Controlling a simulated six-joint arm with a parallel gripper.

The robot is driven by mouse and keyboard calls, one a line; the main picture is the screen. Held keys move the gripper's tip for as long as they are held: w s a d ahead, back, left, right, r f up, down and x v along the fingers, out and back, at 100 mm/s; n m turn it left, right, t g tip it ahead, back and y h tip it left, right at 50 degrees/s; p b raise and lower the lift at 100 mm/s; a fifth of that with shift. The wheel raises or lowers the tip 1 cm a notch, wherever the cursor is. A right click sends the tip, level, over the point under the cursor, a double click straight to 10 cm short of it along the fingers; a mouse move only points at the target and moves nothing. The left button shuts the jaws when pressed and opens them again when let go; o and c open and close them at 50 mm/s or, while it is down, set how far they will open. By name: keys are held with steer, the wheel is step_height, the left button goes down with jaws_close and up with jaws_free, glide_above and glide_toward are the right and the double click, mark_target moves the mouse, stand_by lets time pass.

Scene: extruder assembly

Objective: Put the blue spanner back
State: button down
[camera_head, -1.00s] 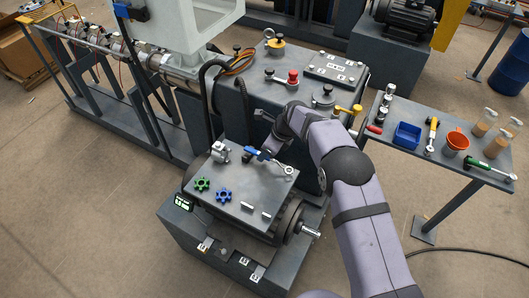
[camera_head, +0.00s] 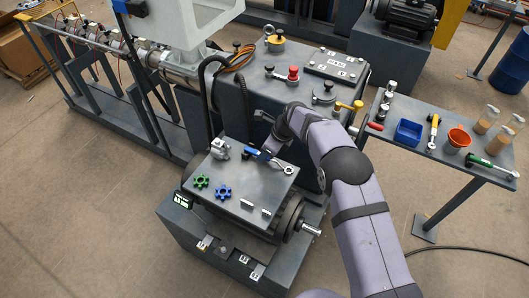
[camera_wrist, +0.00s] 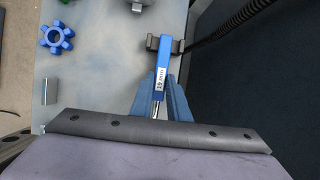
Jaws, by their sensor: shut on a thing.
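The blue spanner (camera_head: 251,152) is at the back edge of the grey machine top plate, with its shiny ring end (camera_head: 288,169) toward the right. My gripper (camera_wrist: 160,88) is shut on its blue handle (camera_wrist: 164,62), which bears a "19 mm" label. The handle's far end lies over or in a dark bracket (camera_wrist: 152,45) at the plate edge; I cannot tell whether it rests on it. The ring end is hidden behind my wrist in the wrist view.
On the plate are a green star knob (camera_head: 201,181), a blue star knob (camera_head: 223,192), a metal fitting (camera_head: 220,149) and small silver brackets (camera_head: 247,205). A black hose (camera_wrist: 238,30) runs beside the plate. A side table (camera_head: 466,165) with tools stands right.

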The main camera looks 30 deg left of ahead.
steer(key=c, duration=1.6)
jaws_free()
steer(key=shift+b+v, duration=1.3)
steer(key=shift+v, duration=2.35)
